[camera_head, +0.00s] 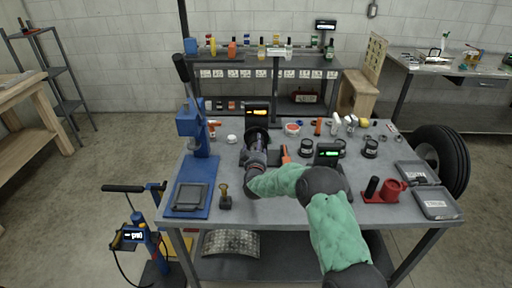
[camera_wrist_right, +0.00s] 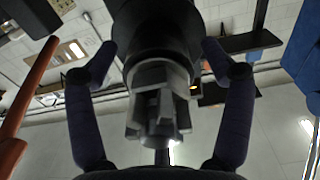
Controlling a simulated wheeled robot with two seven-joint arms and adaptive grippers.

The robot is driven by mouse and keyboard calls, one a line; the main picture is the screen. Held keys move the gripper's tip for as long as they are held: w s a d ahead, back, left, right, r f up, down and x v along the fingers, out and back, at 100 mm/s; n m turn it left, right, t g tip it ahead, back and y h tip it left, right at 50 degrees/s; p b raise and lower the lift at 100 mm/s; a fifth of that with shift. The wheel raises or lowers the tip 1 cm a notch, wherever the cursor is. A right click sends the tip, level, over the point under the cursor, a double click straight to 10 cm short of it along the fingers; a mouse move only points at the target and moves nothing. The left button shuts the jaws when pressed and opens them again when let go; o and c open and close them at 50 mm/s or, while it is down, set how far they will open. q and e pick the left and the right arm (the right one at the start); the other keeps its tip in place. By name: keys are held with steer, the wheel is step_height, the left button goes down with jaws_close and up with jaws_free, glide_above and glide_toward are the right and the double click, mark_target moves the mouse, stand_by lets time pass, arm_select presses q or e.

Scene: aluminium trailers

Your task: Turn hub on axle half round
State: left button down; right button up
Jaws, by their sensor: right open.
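The hub (camera_head: 257,136) is a dark round part at the back middle of the grey workbench, partly hidden by my right gripper. In the right wrist view the hub (camera_wrist_right: 155,30) is a large black cylinder at the top middle. A grey stepped metal piece (camera_wrist_right: 158,105), perhaps the axle end, sticks out below it. My right gripper (camera_head: 256,150) is at the hub's near side. In the wrist view the right gripper (camera_wrist_right: 157,58) is open, one finger on each side of the hub. I cannot tell if the fingers touch it. My left gripper is not in view.
A blue press (camera_head: 195,130) stands left of the hub on the workbench (camera_head: 270,212). Black cups (camera_head: 371,148), a red holder (camera_head: 390,190) and grey cases (camera_head: 438,203) lie to the right. A tyre (camera_head: 455,160) leans beyond the right edge. The bench's front middle is mostly bare.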

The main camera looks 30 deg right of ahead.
steer(key=v, duration=1.2)
steer(key=shift+s+f, duration=0.1)
